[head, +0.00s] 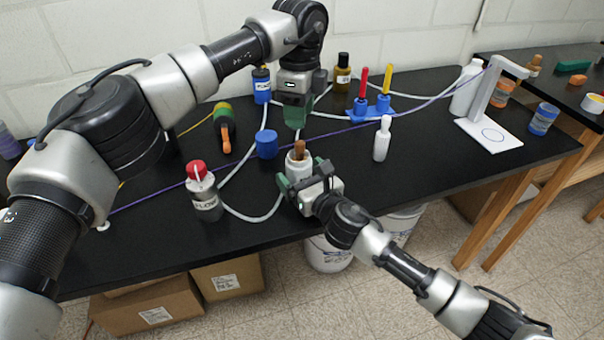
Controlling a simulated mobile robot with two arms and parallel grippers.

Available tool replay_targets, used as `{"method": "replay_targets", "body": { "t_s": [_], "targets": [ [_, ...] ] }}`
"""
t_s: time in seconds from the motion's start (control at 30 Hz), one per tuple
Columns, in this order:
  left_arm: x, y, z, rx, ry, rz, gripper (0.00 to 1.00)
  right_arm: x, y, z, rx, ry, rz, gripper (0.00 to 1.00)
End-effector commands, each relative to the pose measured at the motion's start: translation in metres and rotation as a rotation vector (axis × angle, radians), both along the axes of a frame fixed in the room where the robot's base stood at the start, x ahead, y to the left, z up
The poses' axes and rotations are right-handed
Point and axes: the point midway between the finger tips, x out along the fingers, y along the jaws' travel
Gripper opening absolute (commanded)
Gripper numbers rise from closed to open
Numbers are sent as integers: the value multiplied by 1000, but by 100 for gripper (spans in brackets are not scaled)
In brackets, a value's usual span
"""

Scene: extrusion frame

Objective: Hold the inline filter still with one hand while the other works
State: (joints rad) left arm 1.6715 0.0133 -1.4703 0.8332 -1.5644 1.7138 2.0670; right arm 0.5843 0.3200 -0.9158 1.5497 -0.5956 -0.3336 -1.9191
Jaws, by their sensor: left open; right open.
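A white cylinder with a brown, knob-like top (298,165) stands near the table's front edge. It looks like the inline filter, but I cannot be sure. My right gripper (301,187) is open low at its front side, with green fingers spread; whether they touch it is unclear. My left gripper (295,118) is open and points down, above and behind the white cylinder. Its fingers overlap in this view. A blue cylinder (266,144) stands just left of the white one. A clear tube (262,217) runs from the white cylinder's side toward a red-capped bottle labelled FLOW (206,197).
A blue FLOW bottle (261,88), a dark bottle (342,74) and a blue rack with red and yellow handles (372,108) stand behind. A white bottle (382,140) stands right. A purple cord (340,131) crosses the black table (430,170). A green-orange tool (224,122) lies left.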

Motion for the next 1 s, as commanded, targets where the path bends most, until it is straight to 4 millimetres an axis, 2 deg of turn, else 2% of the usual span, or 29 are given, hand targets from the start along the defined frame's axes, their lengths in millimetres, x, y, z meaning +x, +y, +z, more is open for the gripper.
{"method": "replay_targets", "body": {
  "t_s": [0.2,0.57,0.63,0.77,0.87,1.0],
  "targets": [
    [0,0,0,0,0,0,43,0,0,0,0,0,0,90],
    [0,0,0,0,0,0,43,0,0,0,0,0,0,35],
    [0,0,0,-3,1,-2,52,0,0,0,0,0,0,34],
    [-2,-6,-11,-78,13,-39,52,0,0,0,1,1,0,34],
    [-9,-21,-27,-242,30,-110,52,0,0,0,1,1,0,34],
    [-26,-48,-43,-608,34,-206,52,0,0,0,1,1,-1,34]
  ]
}}
